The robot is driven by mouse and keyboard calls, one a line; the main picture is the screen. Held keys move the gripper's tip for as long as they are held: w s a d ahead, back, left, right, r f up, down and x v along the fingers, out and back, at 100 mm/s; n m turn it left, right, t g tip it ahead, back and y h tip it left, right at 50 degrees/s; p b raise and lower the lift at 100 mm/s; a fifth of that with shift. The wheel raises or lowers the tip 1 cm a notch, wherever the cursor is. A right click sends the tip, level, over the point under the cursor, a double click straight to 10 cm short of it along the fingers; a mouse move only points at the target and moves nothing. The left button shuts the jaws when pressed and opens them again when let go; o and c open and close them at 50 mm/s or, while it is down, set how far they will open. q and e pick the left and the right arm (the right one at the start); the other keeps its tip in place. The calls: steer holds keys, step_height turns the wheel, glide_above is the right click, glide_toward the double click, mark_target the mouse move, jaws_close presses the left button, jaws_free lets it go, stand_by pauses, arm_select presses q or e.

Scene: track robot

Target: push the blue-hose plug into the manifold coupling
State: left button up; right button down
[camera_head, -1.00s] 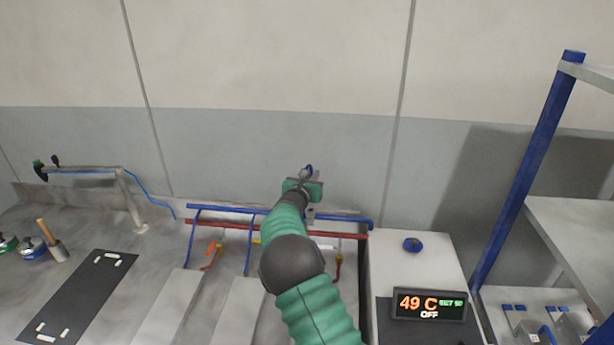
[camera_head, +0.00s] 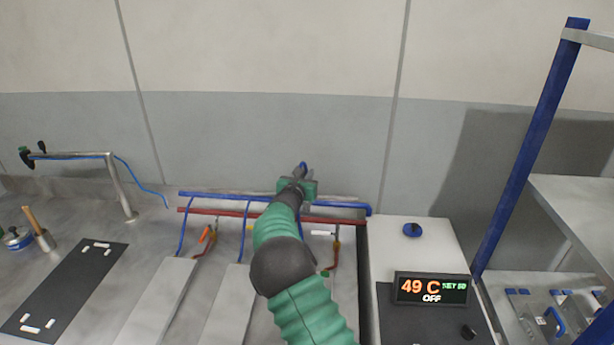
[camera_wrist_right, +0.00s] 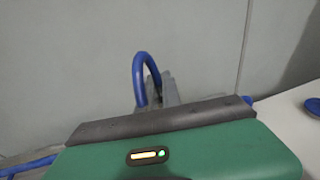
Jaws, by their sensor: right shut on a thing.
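My right gripper (camera_head: 301,171) is over the back of the bench, against the grey wall, with its arm rising from the bottom of the head view. It is shut on the blue-hose plug, which is mostly hidden by the fingers. The blue hose (camera_wrist_right: 142,66) arches up in a loop at the fingertips in the right wrist view. The manifold's blue pipe (camera_head: 225,199) runs along the back, with a red pipe (camera_head: 225,214) below it. The gripper is close above the blue pipe in the picture. The coupling is hidden behind my arm. My left gripper is out of view.
A blue-posted rack (camera_head: 530,150) stands farther right. A tap-like pipe (camera_head: 117,185) and a dark mat (camera_head: 68,290) are left.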

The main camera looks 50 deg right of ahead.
steer(key=shift+d, duration=0.1)
stand_by(0.3)
steer(key=shift+b, duration=0.3)
steer(key=shift+s, duration=0.1)
stand_by(0.4)
steer(key=shift+b, duration=0.5)
stand_by(0.4)
steer(key=shift+f, duration=0.1)
steer(key=shift+f+b, duration=0.3)
steer(key=shift+b, duration=0.2)
